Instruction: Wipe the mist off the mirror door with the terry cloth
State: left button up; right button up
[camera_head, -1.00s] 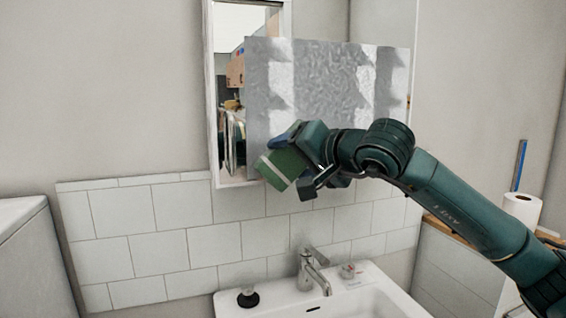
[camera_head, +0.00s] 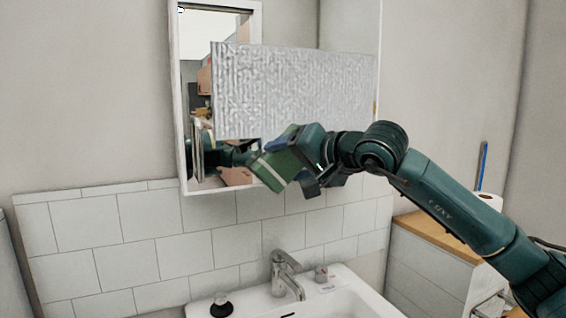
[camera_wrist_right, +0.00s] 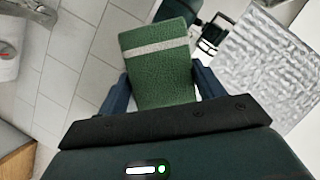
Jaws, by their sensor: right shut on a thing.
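Clear glass reflecting the room shows left of and below the patch. My right gripper (camera_head: 290,165) is at the mirror's lower part, just under the mist. It is shut on the green terry cloth (camera_head: 281,170), a folded pad with a pale stripe that also shows between the fingers in the right wrist view (camera_wrist_right: 160,75). Whether the cloth touches the glass I cannot tell.
A white sink (camera_head: 345,300) with a chrome tap (camera_head: 284,272) stands below. A black-and-white stopper-like item (camera_head: 221,306) lies on its left rim.

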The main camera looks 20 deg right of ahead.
jog(key=shift+d+p, duration=0.65)
jog(key=shift+d, duration=8.2)
jog(key=r+p, duration=0.2)
jog(key=r, duration=0.1)
jog(key=r+p, duration=0.5)
jog(key=shift+w+r+p, duration=0.35)
jog(key=shift+r+p, duration=0.05)
send_near(272, 120)
jog(key=shift+w+d+f, duration=0.25)
jog(key=shift+w+d, duration=0.7)
jog(key=shift+w+d+f, duration=0.25)
jog(key=shift+w+d, duration=0.65)
jog(key=shift+w, duration=0.1)
jog(key=shift+w+d+f, duration=0.25)
jog(key=shift+w+d, duration=0.7)
jog(key=shift+s+a, duration=0.15)
jog(key=shift+a, duration=3.6)
jog(key=shift+s+a+b, duration=0.1)
jog(key=shift+a+b, duration=0.3)
jog(key=shift+a, duration=1.6)
